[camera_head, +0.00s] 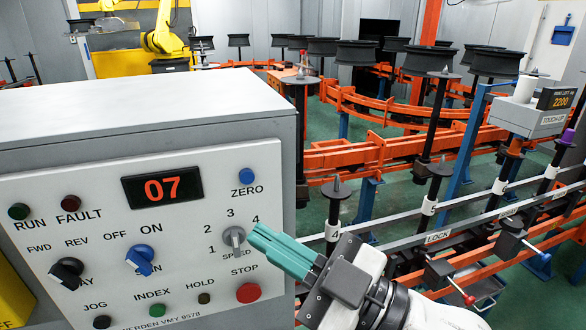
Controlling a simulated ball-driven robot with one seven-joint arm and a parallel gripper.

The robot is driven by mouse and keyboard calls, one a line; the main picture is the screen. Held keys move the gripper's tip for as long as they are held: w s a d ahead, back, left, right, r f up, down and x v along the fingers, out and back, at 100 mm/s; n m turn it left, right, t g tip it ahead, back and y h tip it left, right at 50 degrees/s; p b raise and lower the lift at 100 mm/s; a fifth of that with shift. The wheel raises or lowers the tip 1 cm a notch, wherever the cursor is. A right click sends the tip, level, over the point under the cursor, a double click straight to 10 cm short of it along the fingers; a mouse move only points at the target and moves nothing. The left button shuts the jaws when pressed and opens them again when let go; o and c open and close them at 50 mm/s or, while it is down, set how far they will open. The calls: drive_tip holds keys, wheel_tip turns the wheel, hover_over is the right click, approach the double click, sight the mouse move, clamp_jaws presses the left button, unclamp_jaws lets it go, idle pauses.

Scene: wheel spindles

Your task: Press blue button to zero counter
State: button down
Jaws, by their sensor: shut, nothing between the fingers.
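The blue button (247,176) labelled ZERO sits at the upper right of the white control panel (100,190). The counter (162,189) is a dark display to its left and shows 07 in red digits. My gripper (258,236) has teal fingers, shut and empty. Its tips are below and slightly right of the blue button in the picture, apart from it, close to the SPEED knob (234,238). Whether the tips touch the knob cannot be told.
A blue ON/OFF switch (141,259) and a black FWD/REV switch (67,272) stick out from the panel. A red STOP button (248,293) lies below the fingers. Orange rails (345,155) with wheel spindles stand to the right and behind.

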sight(247, 176)
drive_tip(key=shift+d+r, duration=0.25)
drive_tip(key=shift+r, duration=0.2)
drive_tip(key=shift+w+a, duration=0.4)
drive_tip(key=shift+w, duration=1)
drive_tip(key=shift+w+a, duration=0.4)
drive_tip(key=shift+w, duration=1)
drive_tip(key=shift+w+a, duration=0.4)
drive_tip(key=shift+w, duration=1)
drive_tip(key=shift+w+f+b, duration=0.1)
drive_tip(key=shift+w+b, duration=0.05)
drive_tip(key=shift+b, duration=0.35)
drive_tip(key=shift+w+a, duration=0.1)
drive_tip(key=shift+w, duration=0.15)
drive_tip(key=shift+w+a+b, duration=0.15)
drive_tip(key=shift+w+b, duration=0.25)
drive_tip(key=shift+b, duration=0.1)
drive_tip(key=shift+s+d, duration=0.25)
drive_tip(key=shift+s, duration=0.6)
